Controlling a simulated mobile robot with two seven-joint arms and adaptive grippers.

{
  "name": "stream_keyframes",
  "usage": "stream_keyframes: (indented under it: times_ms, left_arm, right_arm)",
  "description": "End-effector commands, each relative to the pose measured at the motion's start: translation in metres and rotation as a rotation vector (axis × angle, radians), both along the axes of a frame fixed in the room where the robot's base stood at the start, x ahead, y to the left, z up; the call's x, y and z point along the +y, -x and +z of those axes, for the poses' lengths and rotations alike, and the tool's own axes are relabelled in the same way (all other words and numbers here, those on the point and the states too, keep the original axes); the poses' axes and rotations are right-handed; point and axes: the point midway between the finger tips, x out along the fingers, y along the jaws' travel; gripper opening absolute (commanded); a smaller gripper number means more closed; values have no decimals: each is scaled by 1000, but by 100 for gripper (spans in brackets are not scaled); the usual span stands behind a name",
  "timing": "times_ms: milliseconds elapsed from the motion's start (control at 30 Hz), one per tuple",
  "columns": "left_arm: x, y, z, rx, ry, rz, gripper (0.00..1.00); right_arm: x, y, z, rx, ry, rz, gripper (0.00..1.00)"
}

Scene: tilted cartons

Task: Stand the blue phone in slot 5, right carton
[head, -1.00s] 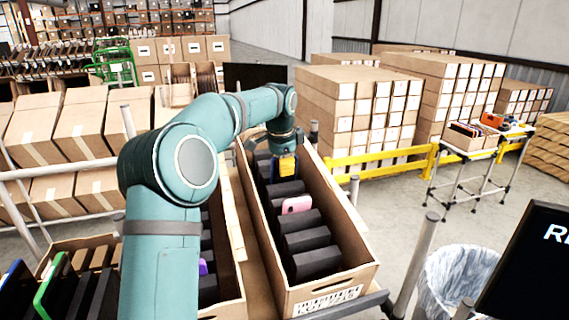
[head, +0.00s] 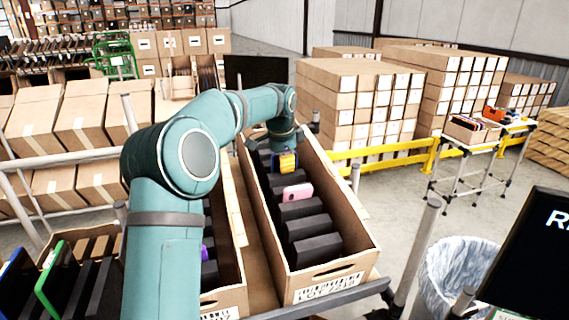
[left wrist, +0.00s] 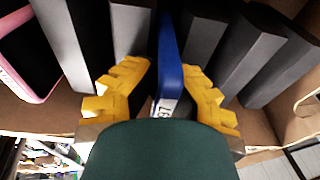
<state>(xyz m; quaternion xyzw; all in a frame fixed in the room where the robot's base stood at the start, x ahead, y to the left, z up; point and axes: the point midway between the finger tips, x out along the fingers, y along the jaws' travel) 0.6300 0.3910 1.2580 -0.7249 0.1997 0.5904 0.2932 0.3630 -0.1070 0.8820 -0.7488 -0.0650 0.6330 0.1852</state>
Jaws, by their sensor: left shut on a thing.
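The blue phone (left wrist: 170,62) stands on edge between the yellow fingers of my left gripper (left wrist: 170,90) in the left wrist view. My left gripper is shut on it, and a white label shows near its edge. In the head view the gripper (head: 284,161) reaches down into the far part of the right carton (head: 330,278), and its arm and fingers mostly hide the phone. Dark grey dividers (left wrist: 205,35) stand on both sides of the phone. The phone's lower end is hidden, so I cannot tell whether it touches the carton floor. My right gripper is not in view.
A pink phone (head: 297,191) stands nearer the front in the right carton; it also shows in the left wrist view (left wrist: 25,55). A left carton (head: 228,297) with a purple phone (head: 204,252) stands alongside. A monitor (head: 530,255) and lined bin (head: 450,270) are at right.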

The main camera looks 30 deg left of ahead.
Motion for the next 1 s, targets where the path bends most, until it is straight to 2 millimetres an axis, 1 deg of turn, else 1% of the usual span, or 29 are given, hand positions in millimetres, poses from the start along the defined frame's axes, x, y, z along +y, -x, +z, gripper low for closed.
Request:
stream_keyframes:
  times_ms: [33,100,133,167,200,667,767,867,967,1000]
  left_arm:
    - [0,3,-14,31,5,3,0]
    - [0,3,-15,32,6,3,0]
    - [1,3,-15,33,5,4,24]
    - [1,3,-15,33,5,4,35]
    - [1,4,-15,33,5,4,40]
    - [2,4,-16,34,3,5,40]
    - [2,5,-13,34,2,6,40]
    - [2,6,-3,31,2,5,40]
    - [0,9,14,25,1,4,40]
    - [-1,11,24,22,0,4,40]
  right_arm:
    - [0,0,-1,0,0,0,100]
    - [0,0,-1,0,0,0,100]
    - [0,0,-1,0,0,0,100]
    - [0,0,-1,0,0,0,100]
    - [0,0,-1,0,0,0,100]
    - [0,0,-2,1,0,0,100]
    - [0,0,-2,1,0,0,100]
    - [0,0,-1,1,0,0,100]
    - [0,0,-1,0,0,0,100]
    - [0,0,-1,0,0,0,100]
